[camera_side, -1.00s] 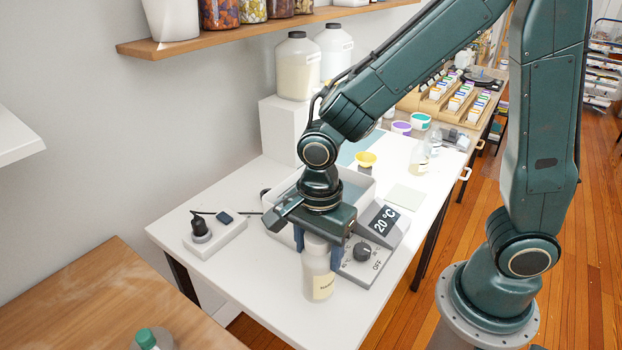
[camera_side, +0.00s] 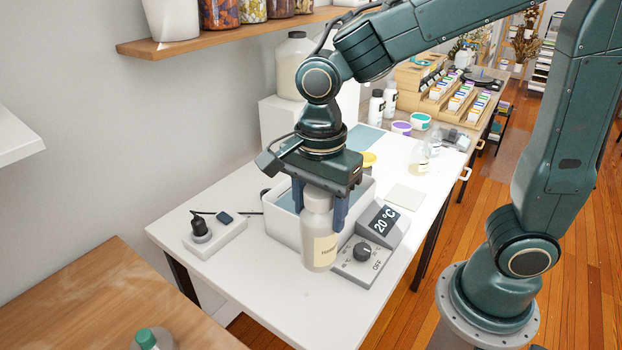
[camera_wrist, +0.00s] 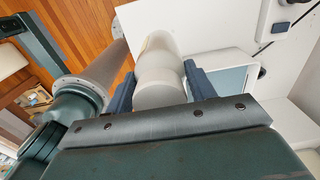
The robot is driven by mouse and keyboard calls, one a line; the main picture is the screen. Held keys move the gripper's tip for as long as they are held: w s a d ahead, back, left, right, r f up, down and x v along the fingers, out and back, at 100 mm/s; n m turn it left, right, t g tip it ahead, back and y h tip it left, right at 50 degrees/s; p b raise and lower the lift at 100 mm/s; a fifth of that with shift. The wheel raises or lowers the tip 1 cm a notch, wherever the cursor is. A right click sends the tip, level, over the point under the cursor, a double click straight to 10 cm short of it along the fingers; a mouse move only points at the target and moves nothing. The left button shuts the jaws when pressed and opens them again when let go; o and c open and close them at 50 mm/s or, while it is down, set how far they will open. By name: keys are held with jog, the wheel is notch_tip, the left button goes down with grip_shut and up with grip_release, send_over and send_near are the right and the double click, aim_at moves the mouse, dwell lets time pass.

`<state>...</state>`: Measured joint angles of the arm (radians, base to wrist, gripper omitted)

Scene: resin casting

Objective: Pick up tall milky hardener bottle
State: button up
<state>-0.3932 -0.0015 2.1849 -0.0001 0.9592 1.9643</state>
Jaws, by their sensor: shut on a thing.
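The tall milky hardener bottle (camera_side: 320,246) is pale and whitish with a cream label whose lettering is only partly legible. It hangs upright between the blue fingers of my gripper (camera_side: 319,207), and its base looks clear of the white table. In the wrist view the bottle (camera_wrist: 158,72) lies between the two fingers of my gripper (camera_wrist: 160,88), seen from above and behind.
A white-walled water bath (camera_side: 282,230) stands right behind the bottle, with its 20 °C control unit (camera_side: 364,254) to the right. A power strip (camera_side: 215,238) lies to the left. The table's front left is clear. A large jug (camera_side: 293,66) stands on a white block.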

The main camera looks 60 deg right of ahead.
jog(key=shift+r, duration=2.7)
jog(key=shift+w+d+r, duration=0.1)
jog(key=shift+w+d, duration=0.4)
jog(key=shift+w, duration=0.25)
jog(key=w+d, duration=0.6)
jog(key=d, duration=0.4)
jog(key=w+d+r, duration=0.1)
jog(key=w+d, duration=0.5)
jog(key=d, duration=0.4)
jog(key=shift+d, duration=0.3)
jog(key=shift+w+r, duration=0.1)
notch_tip(320, 180, down, 16)
jog(key=shift+r, duration=0.15)
